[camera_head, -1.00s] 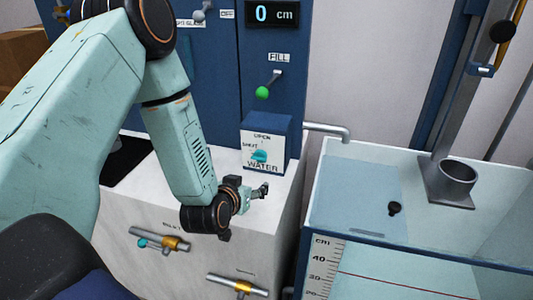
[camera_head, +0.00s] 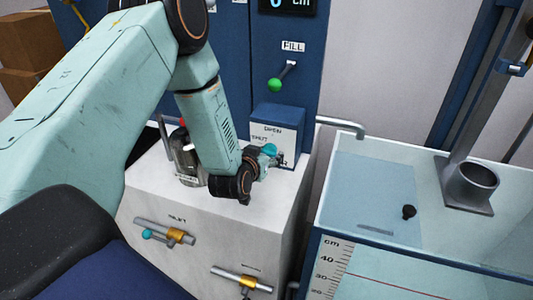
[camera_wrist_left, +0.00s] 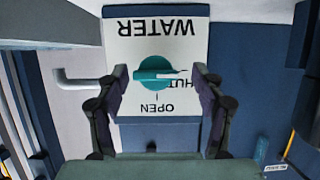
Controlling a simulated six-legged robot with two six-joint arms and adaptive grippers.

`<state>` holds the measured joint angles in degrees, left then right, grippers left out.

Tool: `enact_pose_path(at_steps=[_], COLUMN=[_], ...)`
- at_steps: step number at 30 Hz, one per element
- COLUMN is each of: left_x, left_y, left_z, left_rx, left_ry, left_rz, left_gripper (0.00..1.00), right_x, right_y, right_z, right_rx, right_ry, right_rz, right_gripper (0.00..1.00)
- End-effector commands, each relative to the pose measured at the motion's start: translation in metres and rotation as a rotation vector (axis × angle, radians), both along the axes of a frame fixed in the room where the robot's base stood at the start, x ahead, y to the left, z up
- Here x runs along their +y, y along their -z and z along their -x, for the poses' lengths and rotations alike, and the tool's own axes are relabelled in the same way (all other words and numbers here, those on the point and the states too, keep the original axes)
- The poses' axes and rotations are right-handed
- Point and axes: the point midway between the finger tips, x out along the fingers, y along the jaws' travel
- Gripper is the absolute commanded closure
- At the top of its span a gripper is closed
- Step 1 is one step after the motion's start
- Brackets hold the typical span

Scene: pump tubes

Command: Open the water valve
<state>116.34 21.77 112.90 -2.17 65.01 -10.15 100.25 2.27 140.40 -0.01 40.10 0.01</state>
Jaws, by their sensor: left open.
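The water valve is a teal knob (camera_head: 269,149) on the white face of a blue box (camera_head: 279,117), lettered OPEN and SHUT. In the left wrist view the knob (camera_wrist_left: 153,77) appears upside down under the word WATER, and its pointer lies toward SHUT. My left gripper (camera_head: 270,164) is at the box's face, partly covering the knob and lettering. In the left wrist view its open fingers (camera_wrist_left: 160,82) stand on either side of the knob, with gaps showing. Whether the fingertips reach the knob's depth is unclear. My right gripper is not in view.
A green-tipped FILL lever (camera_head: 275,85) is above the box. A metal object (camera_head: 185,160) stands behind my left arm on the white cabinet (camera_head: 165,207). A bent pipe (camera_head: 342,125) leads toward the clear tank (camera_head: 430,225) at right. Two more valves (camera_head: 165,232) are on the cabinet front.

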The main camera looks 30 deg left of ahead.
Motion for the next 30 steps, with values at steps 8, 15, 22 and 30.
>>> enact_pose_path(at_steps=[8,15,22,30], left_x=[0.002,0.003,0.003,0.002], left_y=[0.005,0.005,0.005,0.005], left_z=[-0.015,-0.016,-0.016,-0.015], left_rx=[0.001,0.000,0.000,0.000], left_ry=[0.003,0.001,0.001,0.004], left_rz=[-0.001,-0.001,-0.001,-0.001], left_gripper=[0.32,0.35,0.54,0.77], right_x=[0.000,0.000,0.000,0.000], right_y=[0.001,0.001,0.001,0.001], right_z=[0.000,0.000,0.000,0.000], right_rx=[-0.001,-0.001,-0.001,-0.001], right_ry=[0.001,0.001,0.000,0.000], right_rz=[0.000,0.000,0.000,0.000], right_gripper=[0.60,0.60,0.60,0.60])
